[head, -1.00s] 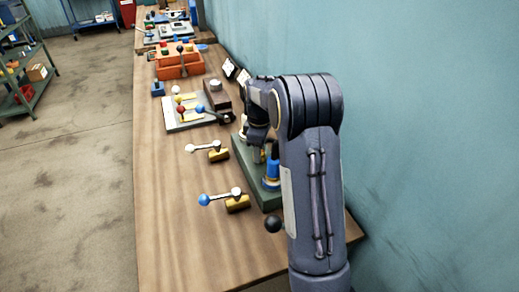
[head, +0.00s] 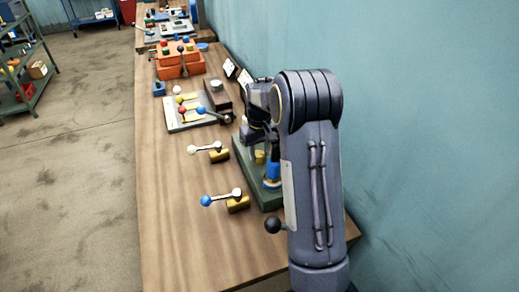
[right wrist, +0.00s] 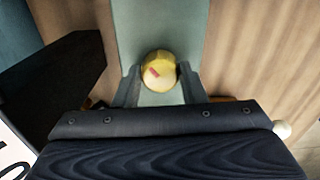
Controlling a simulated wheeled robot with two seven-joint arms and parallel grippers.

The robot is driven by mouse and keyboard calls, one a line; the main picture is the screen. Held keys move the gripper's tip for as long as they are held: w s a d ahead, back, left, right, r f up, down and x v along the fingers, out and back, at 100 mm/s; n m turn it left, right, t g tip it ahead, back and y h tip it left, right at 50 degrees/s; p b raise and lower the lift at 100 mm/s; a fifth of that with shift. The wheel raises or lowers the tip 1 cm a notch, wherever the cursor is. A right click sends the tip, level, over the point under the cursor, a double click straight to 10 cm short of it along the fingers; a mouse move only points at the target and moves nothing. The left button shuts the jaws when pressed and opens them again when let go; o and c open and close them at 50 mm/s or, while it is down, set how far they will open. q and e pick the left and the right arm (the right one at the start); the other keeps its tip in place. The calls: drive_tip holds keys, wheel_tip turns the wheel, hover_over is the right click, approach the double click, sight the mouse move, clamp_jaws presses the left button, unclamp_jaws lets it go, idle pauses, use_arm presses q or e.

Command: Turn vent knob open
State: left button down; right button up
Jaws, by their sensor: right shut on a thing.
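The vent knob (right wrist: 157,69) is a round yellow knob with a small red mark on its top, seen from above in the right wrist view. It sits on a green base plate (right wrist: 155,25). My right gripper (right wrist: 156,82) has one dark finger on each side of the knob and is shut on it. In the head view, my right gripper (head: 250,135) is at the green base (head: 269,200), and a yellow part (head: 260,156) shows beside a blue fitting (head: 273,169). My right arm hides the rest. My left gripper is out of view.
Two brass valves with levers, one white-knobbed (head: 219,155) and one blue-knobbed (head: 238,203), lie left of the base. A plate with coloured knobs (head: 181,127) and an orange box (head: 180,68) stand farther back. The table's left front is clear.

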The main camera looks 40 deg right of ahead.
sight(259, 153)
drive_tip(key=m+p, duration=0.1)
drive_tip(key=m, duration=0.3)
drive_tip(key=shift+m, duration=1.8)
drive_tip(key=o, duration=1)
wheel_tip(259, 153, up, 8)
drive_tip(key=shift+f, duration=0.1)
